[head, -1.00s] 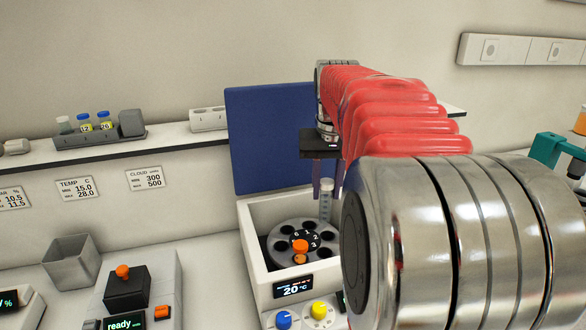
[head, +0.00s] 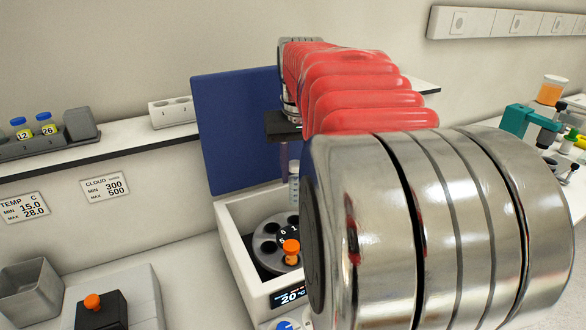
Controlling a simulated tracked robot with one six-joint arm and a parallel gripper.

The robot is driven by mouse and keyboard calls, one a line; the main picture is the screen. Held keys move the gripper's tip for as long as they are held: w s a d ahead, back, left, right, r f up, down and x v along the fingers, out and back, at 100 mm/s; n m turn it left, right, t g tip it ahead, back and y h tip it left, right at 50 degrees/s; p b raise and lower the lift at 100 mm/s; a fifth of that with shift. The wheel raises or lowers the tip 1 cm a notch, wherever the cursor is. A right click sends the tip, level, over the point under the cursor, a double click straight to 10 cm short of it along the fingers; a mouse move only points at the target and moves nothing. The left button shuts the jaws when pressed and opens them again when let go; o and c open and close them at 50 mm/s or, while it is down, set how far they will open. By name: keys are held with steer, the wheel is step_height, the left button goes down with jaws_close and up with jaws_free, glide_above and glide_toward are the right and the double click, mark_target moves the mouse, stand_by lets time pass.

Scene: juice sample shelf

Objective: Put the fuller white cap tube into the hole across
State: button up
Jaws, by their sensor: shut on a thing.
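My gripper (head: 291,166) is below the dark wrist plate, partly hidden by my red and silver arm. It is shut on a pale-capped clear tube (head: 294,188), which hangs upright at the back of the round grey rotor (head: 262,228). I cannot tell whether its lower end is in a hole, and its fill level is too small to read. The rotor has dark holes around a numbered black hub. An orange-capped tube (head: 291,252) stands at its front. My arm hides the rotor's right side.
The rotor sits in a white centrifuge box (head: 231,246) with a raised blue lid (head: 237,130) behind it. At left are a shelf rack with vials (head: 33,141), a grey bin (head: 30,293) and a black block with an orange knob (head: 101,312). A teal device (head: 530,124) stands at right.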

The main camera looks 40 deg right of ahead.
mark_target(295, 185)
steer(key=shift+f, duration=0.1)
steer(key=shift+f, duration=2.1)
steer(key=shift+s+f, duration=0.1)
steer(key=shift+f, duration=3.75)
stand_by(1.4)
steer(key=o, duration=1)
steer(key=shift+f, duration=0.1)
steer(key=shift+o, duration=0.8)
